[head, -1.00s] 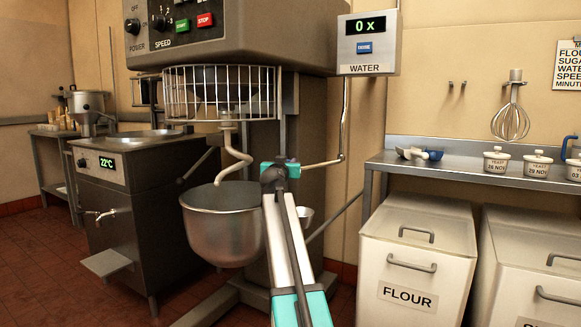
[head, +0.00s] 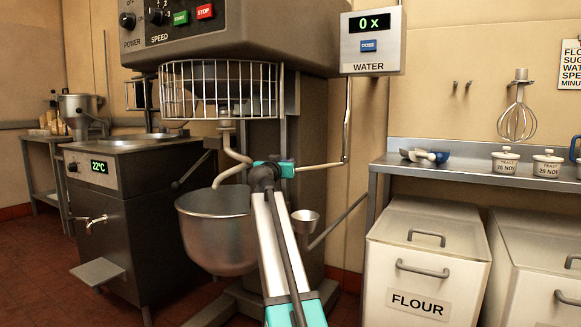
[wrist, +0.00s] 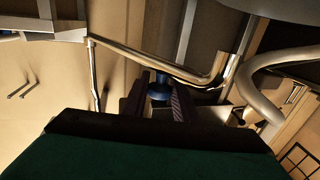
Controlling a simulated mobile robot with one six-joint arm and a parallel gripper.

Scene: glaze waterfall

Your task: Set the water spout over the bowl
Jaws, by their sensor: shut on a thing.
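The water spout (head: 322,165) is a thin metal pipe that drops from the WATER box and bends left toward the mixer. In the wrist view the spout (wrist: 150,62) runs across to a bend near the dough hook (wrist: 258,95). My gripper (head: 268,172) is shut on the spout's blue knob (wrist: 158,88), which shows between the dark fingers. The steel mixing bowl (head: 215,235) stands under the dough hook (head: 235,165), left of my gripper. My arm and gripper hide the bowl's right edge and the spout's end in the head view, so I cannot tell whether it is over the bowl.
The WATER box (head: 371,65) reads 0. A small metal cup (head: 305,222) is right of the bowl. A wire guard (head: 218,90) hangs above the bowl. A flour bin (head: 425,260) stands at right under a steel shelf (head: 450,152). A water chiller (head: 120,200) stands at left.

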